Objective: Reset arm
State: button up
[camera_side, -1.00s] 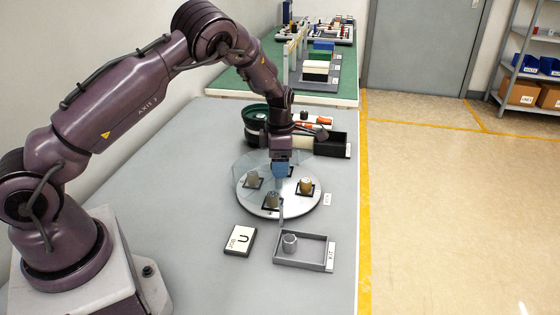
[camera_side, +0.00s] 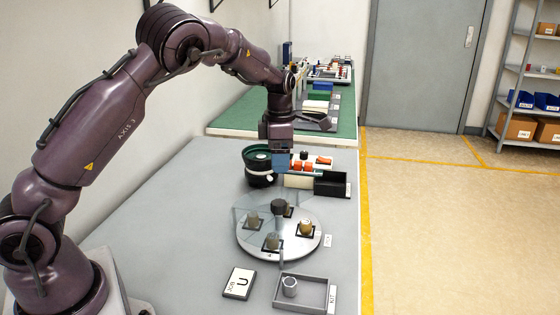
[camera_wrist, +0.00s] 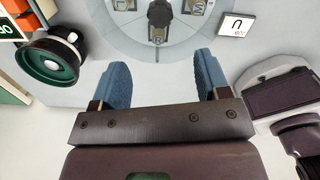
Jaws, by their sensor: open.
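My gripper (camera_side: 281,160) hangs above the far side of the round turntable, high over the table. In the wrist view its two blue fingers (camera_wrist: 162,85) are spread apart with nothing between them. The arm is raised and bent at the elbow. One part (camera_side: 305,228) is tan; others look greyish.
A green-and-black bowl feeder (camera_side: 256,160) and a black bin (camera_side: 332,184) stand behind the turntable. The table's left part is bare.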

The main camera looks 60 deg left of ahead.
jog(key=s+d+r+m+t, duration=0.2)
jog(key=s+d+r+m, duration=0.2)
jog(key=s+m, duration=0.5)
jog(key=s+d+r+m+t, duration=0.1)
jog(key=s+d+r+m, duration=0.3)
jog(key=s+m, duration=0.5)
jog(key=s+d+r+m+t, duration=0.2)
jog(key=s+d+r+m, duration=0.3)
jog(key=s+m, duration=0.4)
jog(key=r+m, duration=0.1)
jog(key=m, duration=0.1)
jog(key=shift+m+t, duration=0.3)
jog(key=shift+m, duration=0.1)
